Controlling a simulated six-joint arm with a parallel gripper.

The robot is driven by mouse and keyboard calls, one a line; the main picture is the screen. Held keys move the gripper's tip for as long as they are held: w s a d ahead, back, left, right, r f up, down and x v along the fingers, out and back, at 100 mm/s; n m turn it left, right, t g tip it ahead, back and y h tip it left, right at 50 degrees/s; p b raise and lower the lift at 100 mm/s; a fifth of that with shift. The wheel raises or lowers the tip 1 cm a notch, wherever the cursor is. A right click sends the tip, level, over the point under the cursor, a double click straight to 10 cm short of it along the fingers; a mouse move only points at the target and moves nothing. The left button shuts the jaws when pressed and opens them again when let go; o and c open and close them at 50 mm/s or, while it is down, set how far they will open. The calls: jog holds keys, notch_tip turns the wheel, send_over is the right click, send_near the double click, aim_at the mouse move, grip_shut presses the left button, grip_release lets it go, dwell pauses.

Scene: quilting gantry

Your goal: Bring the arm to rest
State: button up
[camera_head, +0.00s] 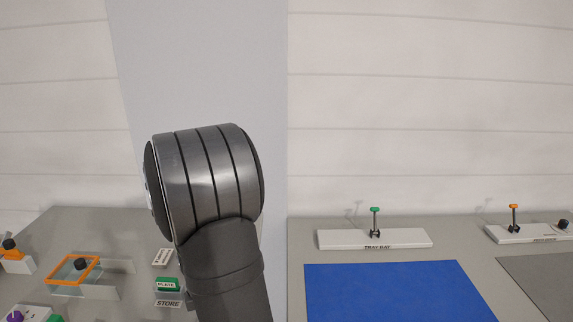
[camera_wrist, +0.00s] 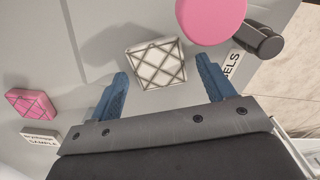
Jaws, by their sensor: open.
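My gripper (camera_wrist: 165,88) shows in the wrist view with its two blue fingers spread wide apart. A white block with a dark diamond-grid pattern (camera_wrist: 156,63) lies beyond and partly between the fingertips, and I cannot tell whether either finger touches it. My gripper is out of the head view, where only a grey joint and link of my arm stand up in the middle.
The wrist view shows a pink round thing (camera_wrist: 211,20), a black cylinder (camera_wrist: 258,40) and a pink patterned block (camera_wrist: 31,103). The head view shows a blue mat (camera_head: 390,290), the tray bay strip (camera_head: 340,239), an orange frame (camera_head: 73,270) and a green plate label (camera_head: 167,284).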

notch_tip(320, 180, up, 10)
jog(key=w+d+m, duration=0.4)
jog(key=w+d, duration=0.9)
jog(key=w, duration=0.3)
jog(key=a+f, duration=0.2)
jog(key=a, duration=0.1)
jog(key=w+a+f, duration=0.1)
jog(key=a+f, duration=0.1)
jog(key=a, duration=0.2)
jog(key=w+a+f, duration=0.1)
jog(key=a+f, duration=0.1)
jog(key=a, duration=0.1)
jog(key=shift+a+f, duration=0.25)
jog(key=shift+f, duration=0.15)
jog(key=f, duration=0.1)
jog(key=a+f, duration=0.1)
jog(key=f, duration=0.1)
jog(key=shift+w, duration=0.1)
jog(key=shift+f, duration=0.6)
